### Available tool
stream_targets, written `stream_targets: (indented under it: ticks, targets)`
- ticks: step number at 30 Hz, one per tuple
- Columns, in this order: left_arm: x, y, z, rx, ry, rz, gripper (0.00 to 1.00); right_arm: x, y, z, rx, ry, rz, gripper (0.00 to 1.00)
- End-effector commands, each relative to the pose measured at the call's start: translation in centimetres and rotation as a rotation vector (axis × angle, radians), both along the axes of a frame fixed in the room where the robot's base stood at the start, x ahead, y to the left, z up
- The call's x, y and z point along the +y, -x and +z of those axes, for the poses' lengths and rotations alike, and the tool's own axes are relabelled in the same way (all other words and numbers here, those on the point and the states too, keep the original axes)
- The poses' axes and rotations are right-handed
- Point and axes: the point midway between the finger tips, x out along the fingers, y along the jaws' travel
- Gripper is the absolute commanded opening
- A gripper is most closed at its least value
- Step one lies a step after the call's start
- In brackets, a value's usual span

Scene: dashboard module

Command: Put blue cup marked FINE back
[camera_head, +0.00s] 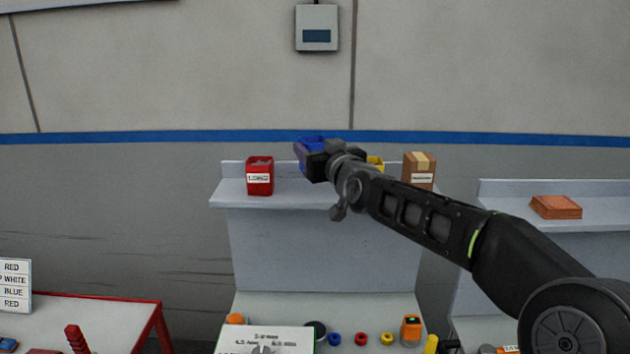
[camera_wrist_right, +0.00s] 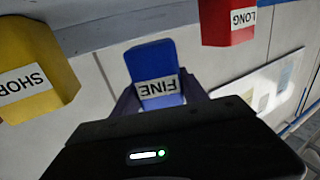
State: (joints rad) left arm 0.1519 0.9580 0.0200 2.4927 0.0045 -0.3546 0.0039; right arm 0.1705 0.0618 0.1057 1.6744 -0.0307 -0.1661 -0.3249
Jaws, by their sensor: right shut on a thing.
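The blue cup (camera_head: 312,145) is up at the shelf between the red cup and the yellow cup, partly hidden by my gripper in the head view. In the right wrist view the blue cup (camera_wrist_right: 152,68) shows its white FINE label, upside down in the picture. My right gripper (camera_head: 318,160) is shut on it; its fingers (camera_wrist_right: 160,98) sit at either side of the cup. Whether the cup touches the shelf (camera_head: 290,198) I cannot tell. My left gripper is not in view.
The red cup (camera_head: 260,176) marked LONG stands at the shelf's left. The yellow cup (camera_head: 375,163), with a partly visible label in the wrist view (camera_wrist_right: 35,85), is mostly behind my arm. A cardboard box (camera_head: 419,170) stands at the right. The workbench (camera_head: 290,305) below holds several small parts.

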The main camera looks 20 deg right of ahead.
Motion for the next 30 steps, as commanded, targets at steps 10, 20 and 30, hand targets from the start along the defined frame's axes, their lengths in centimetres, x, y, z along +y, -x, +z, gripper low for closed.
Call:
stream_targets:
  ticks: [10, 20, 30]
  targets:
    - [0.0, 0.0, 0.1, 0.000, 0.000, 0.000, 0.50, 0.0, 0.0, -0.8, -0.003, 0.001, -0.001, 0.00]
    - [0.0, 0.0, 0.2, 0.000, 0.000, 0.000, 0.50, 0.0, 0.0, -4.1, 0.000, 0.000, -0.001, 0.00]
    - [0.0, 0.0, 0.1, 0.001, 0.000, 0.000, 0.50, 0.0, 0.0, -4.6, -0.003, 0.000, 0.000, 0.00]
